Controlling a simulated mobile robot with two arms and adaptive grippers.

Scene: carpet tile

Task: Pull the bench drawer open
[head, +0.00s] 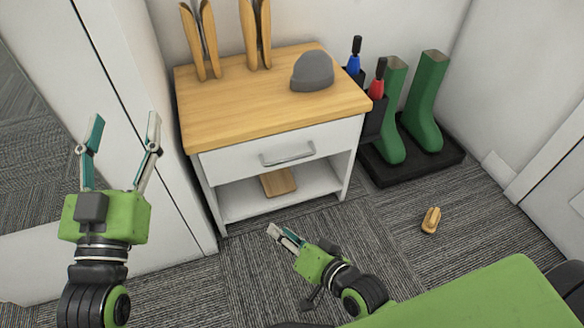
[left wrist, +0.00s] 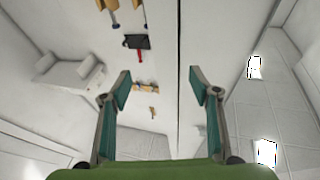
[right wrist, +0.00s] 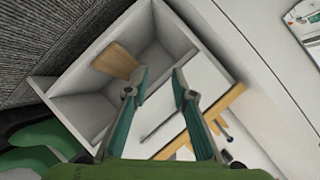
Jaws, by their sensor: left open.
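The bench (head: 270,110) has a wooden top and a white body with an open shelf below. Its white drawer (head: 235,158) is closed, with a horizontal grey bar handle (head: 288,154) on the front. My left gripper (head: 124,130) is open and empty, pointing up in front of the white panel left of the bench. My right gripper (head: 276,232) is low in front of the bench, below the handle and apart from it. In the right wrist view its fingers (right wrist: 159,74) are apart with nothing held, facing the shelf opening.
A grey cap (head: 312,72) and upright wooden forms (head: 200,45) stand on the bench top. A wooden block (head: 278,182) lies on the shelf. Green boots (head: 425,105) stand on a black tray (head: 455,153) at right. A small wooden brush-like item (head: 431,220) lies on the carpet.

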